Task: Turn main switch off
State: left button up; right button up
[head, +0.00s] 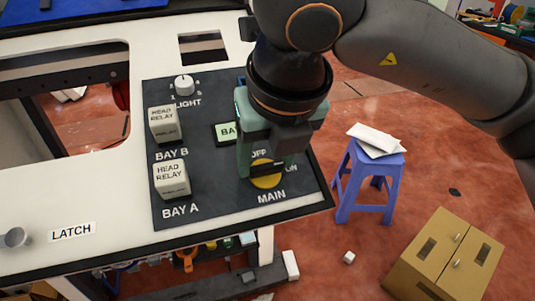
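The main switch (267,181) is a yellow round dial on the dark control panel, above the white word MAIN. Part of the word OFF shows just above the dial. My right gripper (266,166) comes down from above, right over the dial, with its fingers at or very near it. The gripper covers the dial's upper part and handle, so I cannot tell which way the switch points or whether the fingers grip it. My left gripper is not in view.
The panel also has a LIGHT knob (184,85) and two HEAD RELAY blocks, at BAY B (164,122) and BAY A (171,179). A LATCH label (72,232) is at left. A blue stool (368,178) and a cardboard box (445,262) stand right of the bench.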

jog(key=c, duration=0.9)
jog(key=shift+o, duration=0.2)
